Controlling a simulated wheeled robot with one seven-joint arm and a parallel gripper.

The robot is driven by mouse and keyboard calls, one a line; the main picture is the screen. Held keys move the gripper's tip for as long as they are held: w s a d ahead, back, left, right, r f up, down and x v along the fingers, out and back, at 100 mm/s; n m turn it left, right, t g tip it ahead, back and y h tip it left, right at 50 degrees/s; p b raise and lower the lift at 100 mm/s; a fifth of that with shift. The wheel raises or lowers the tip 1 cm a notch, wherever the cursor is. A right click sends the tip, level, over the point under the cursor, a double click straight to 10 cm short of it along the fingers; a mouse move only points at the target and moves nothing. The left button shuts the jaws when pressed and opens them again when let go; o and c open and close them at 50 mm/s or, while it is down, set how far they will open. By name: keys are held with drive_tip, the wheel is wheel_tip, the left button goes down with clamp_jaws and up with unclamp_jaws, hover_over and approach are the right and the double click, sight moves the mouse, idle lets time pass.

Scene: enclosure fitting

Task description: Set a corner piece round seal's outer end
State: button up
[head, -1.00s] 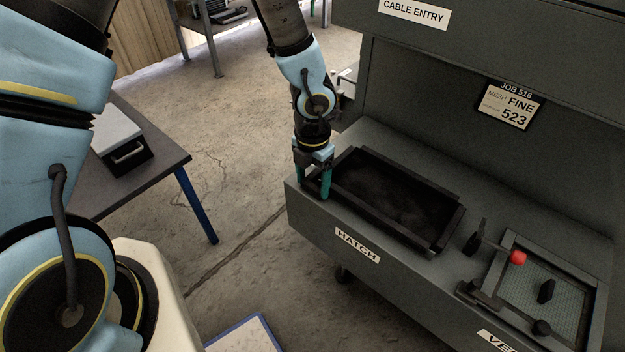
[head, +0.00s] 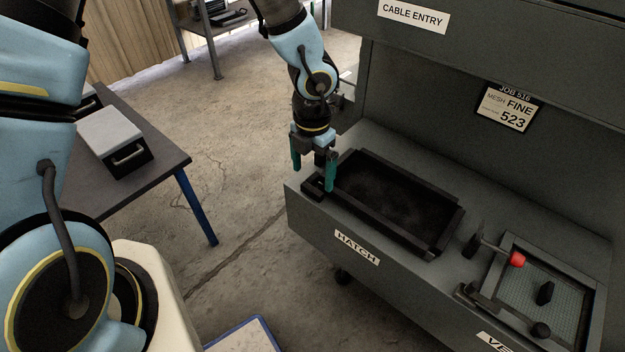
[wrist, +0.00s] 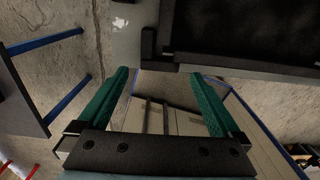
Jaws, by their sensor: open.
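My gripper (head: 314,176) is open over the left end of the hatch, its green fingers spread wide with nothing between them. A small black piece (head: 314,188), which looks like the corner piece, lies on the grey ledge below the fingers, at the left corner of the hatch's black seal frame (head: 440,243). I cannot tell whether it touches the seal or fits round its end. In the wrist view the open fingers (wrist: 160,74) point toward dark bars; a short upright black bar (wrist: 148,44) meets a long one (wrist: 245,67) there.
The enclosure's back wall and overhang rise behind the ledge. A side table (head: 165,165) with a grey-lidded box (head: 113,137) stands left across open floor.

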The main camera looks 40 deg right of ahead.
sight(312, 188)
wheel_tip(312, 188, up, 8)
drive_tip(key=shift+f, duration=0.1)
drive_tip(key=w+a+r+n, duration=0.2)
drive_tip(key=w+a+n, duration=0.4)
drive_tip(key=a+n, duration=0.45)
drive_tip(key=w+a+r+n, duration=0.3)
drive_tip(key=w+a+n, duration=0.4)
drive_tip(key=n, duration=0.7)
drive_tip(key=a+r+n, duration=0.2)
drive_tip(key=a+n, duration=0.7)
drive_tip(key=n, duration=0.3)
drive_tip(key=a+r+n+t, duration=0.1)
drive_tip(key=a+r+n, duration=0.1)
drive_tip(key=a+n, duration=0.6)
drive_tip(key=n, duration=0.5)
drive_tip(key=shift+a+t, duration=0.3)
drive_tip(key=shift+a, duration=0.05)
